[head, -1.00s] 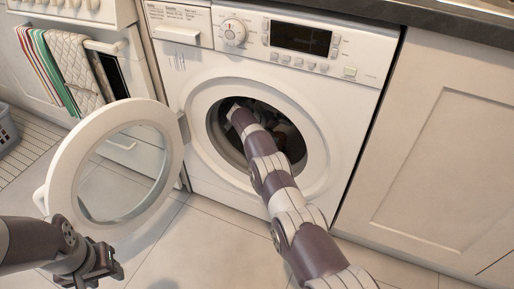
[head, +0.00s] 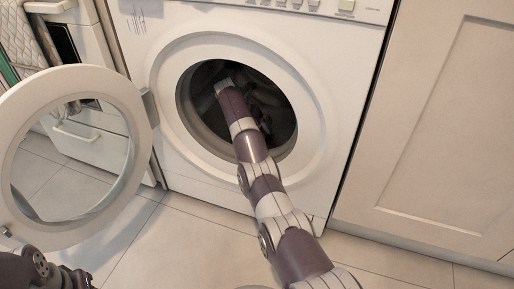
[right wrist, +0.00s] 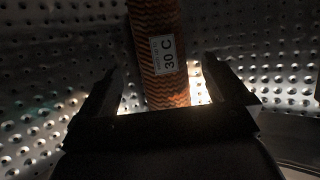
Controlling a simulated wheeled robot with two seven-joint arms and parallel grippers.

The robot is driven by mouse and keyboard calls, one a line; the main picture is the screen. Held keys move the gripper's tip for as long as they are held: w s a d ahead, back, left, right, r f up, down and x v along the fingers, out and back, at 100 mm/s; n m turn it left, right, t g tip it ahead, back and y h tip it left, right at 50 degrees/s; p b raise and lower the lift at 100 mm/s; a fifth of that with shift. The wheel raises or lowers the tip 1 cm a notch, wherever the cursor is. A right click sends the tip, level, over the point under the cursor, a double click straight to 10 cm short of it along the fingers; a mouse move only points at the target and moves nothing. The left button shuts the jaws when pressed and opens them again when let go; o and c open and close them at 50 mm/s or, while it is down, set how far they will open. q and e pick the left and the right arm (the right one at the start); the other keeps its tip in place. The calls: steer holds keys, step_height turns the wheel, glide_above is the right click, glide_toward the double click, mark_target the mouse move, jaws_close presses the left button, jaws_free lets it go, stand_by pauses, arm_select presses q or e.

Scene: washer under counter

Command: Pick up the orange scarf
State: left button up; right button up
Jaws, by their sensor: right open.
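The orange scarf (right wrist: 157,85) shows in the right wrist view as a dark-striped orange band with a white "30 C" label, against the perforated drum wall. My right gripper (right wrist: 165,90) is open inside the drum, with one finger on each side of the scarf's lower part. I cannot tell whether the fingers touch it. In the head view my right arm reaches into the washer (head: 238,108), and the gripper and scarf are hidden in the dark opening. My left gripper (head: 78,277) is only partly in view at the lower left edge, by the washer door.
The round washer door (head: 140,130) stands open to the left of the opening. A white cabinet (head: 440,130) is to the right. The tiled floor (head: 190,235) in front is clear. The perforated drum wall (right wrist: 60,50) surrounds my right gripper closely.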

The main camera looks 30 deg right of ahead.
steer(key=shift+x, duration=1)
steer(key=shift+r, duration=0.1)
steer(key=c, duration=1.2)
steer(key=shift+r, duration=0.15)
